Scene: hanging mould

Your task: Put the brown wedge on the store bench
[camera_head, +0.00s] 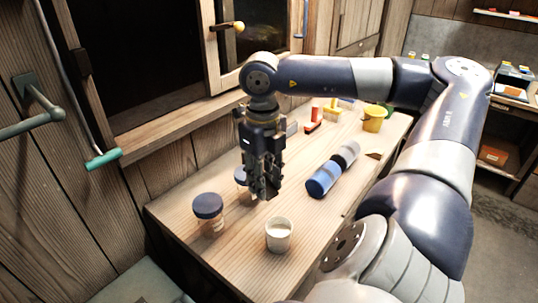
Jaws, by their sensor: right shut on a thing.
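A small dark brown piece (374,154), which may be the brown wedge, lies on the wooden table near its right edge, partly cut off by my right arm. My right gripper (264,194) points down over the middle of the table, left of that piece and apart from it. Its fingers are close together on something that I cannot make out. My left gripper is not in view. I cannot tell which surface is the store bench.
On the wooden table (180,222) stand another lidded jar (208,212), a white cup (279,235), a blue and grey cylinder (328,174) and a yellow pot (373,120). A teal-handled lever (103,158) juts from the left wall. A bench (510,103) with items stands far right.

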